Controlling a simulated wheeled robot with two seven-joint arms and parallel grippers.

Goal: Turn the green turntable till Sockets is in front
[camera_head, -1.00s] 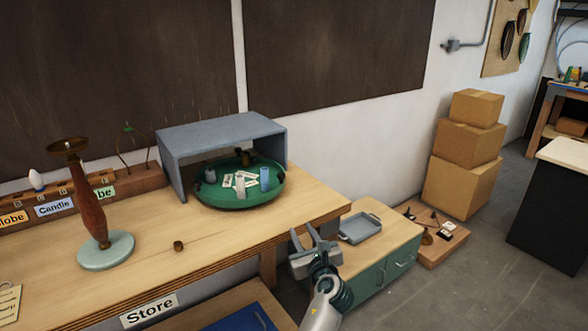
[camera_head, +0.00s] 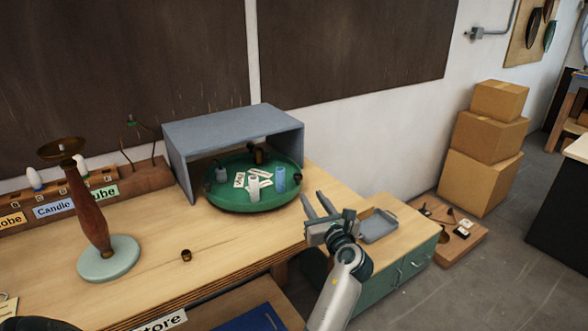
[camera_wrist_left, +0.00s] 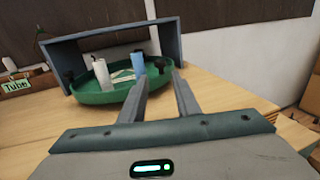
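The round green turntable (camera_head: 235,204) sits on the workbench, partly under a grey open-fronted hood (camera_head: 232,128). On it are several white labels (camera_head: 266,183), a white cylinder (camera_head: 254,189), a blue cylinder (camera_head: 279,179) and small dark parts. I cannot read the labels, so I cannot tell where Sockets is. My left gripper (camera_head: 314,197) is open and empty, just right of the turntable's rim. In the left wrist view, its two fingers (camera_wrist_left: 160,82) point toward the green turntable (camera_wrist_left: 105,97), with a gap between them.
A lamp with a reddish-brown stem (camera_head: 88,215) stands on the bench at left, near a small brown cup (camera_head: 186,255). A labelled wooden rack (camera_head: 150,178) lies along the wall. A green cabinet with a grey tray (camera_head: 379,226) is at right. The bench front is mostly clear.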

